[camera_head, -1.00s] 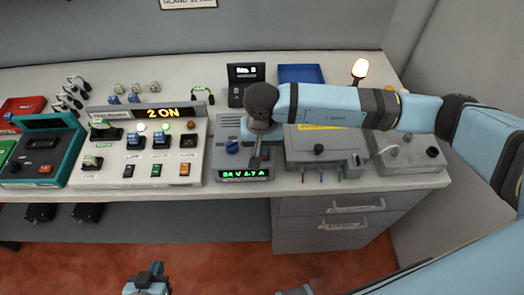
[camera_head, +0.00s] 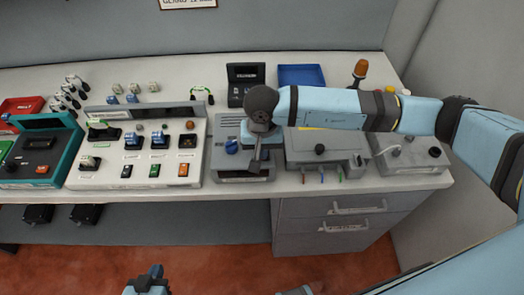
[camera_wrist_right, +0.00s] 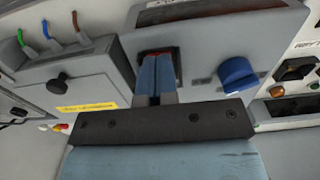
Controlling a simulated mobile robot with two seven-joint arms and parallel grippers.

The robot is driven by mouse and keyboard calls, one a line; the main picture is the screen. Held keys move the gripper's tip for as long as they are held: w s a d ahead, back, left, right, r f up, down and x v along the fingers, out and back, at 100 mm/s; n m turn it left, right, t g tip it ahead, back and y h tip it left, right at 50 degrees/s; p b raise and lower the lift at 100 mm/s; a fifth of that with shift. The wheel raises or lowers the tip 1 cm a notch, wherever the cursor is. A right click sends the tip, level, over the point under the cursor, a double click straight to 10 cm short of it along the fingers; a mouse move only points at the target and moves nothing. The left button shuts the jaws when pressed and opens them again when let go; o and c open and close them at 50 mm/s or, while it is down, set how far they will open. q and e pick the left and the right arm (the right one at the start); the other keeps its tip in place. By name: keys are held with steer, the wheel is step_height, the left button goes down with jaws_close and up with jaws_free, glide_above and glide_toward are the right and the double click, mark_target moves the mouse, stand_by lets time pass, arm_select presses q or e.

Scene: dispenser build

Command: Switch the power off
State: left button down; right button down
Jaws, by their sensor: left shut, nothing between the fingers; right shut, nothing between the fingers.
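The grey power supply unit (camera_head: 238,134) stands on the bench with a blue knob (camera_head: 232,147) and a dark, blank display (camera_head: 243,174). My right gripper (camera_head: 256,166) is shut and points down at the unit's front, right of the knob. In the right wrist view, the shut fingers (camera_wrist_right: 158,82) are over a dark-framed switch (camera_wrist_right: 174,54) with a bit of red showing. The fingers hide most of it, so its position cannot be read. The blue knob (camera_wrist_right: 237,74) is beside them. My left gripper (camera_head: 152,277) is shut and empty, low in front of the bench.
The white switch panel (camera_head: 140,180) left of the unit has a blank display. A grey box with colored leads (camera_head: 320,148) stands close on the right. The orange beacon (camera_head: 360,70) is unlit. A blue tray (camera_head: 301,75) is behind.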

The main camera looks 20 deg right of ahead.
steer(key=shift+r+p, duration=0.85)
steer(key=shift+r, duration=2.6)
